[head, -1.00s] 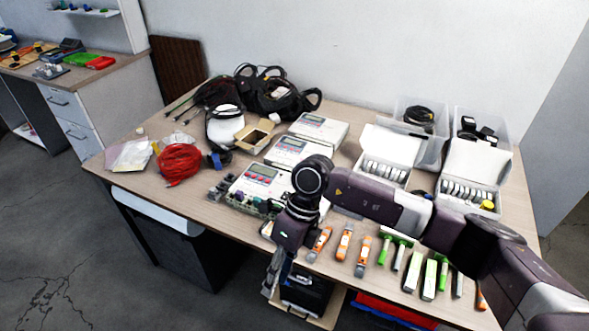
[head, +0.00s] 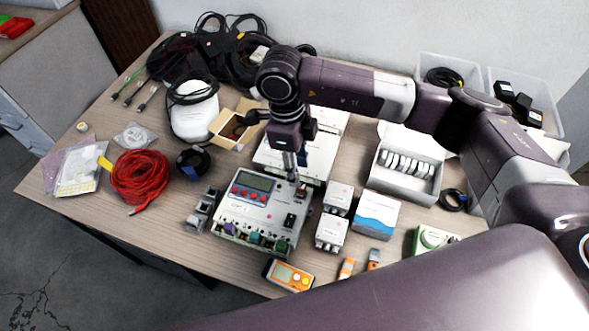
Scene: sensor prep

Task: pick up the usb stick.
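I cannot make out the usb stick for certain; it may be too small or hidden by the arm. My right gripper (head: 291,170) points down in the middle of the table, over the gap between the front white meter box (head: 258,208) and the white box behind it (head: 272,160). Its fingers show as one narrow shape, so I cannot tell whether they are open or hold anything. A small dark item (head: 302,192) lies at the meter box's back right corner, near the fingertips; I cannot tell what it is. My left gripper is not in view.
A red cable coil (head: 141,178), black tape roll (head: 193,161) and open cardboard box (head: 228,130) lie left. Small white boxes (head: 331,231), a blue-white box (head: 376,214) and a yellow-orange meter (head: 290,276) lie right and front. Clear bins (head: 530,83) stand at the back right.

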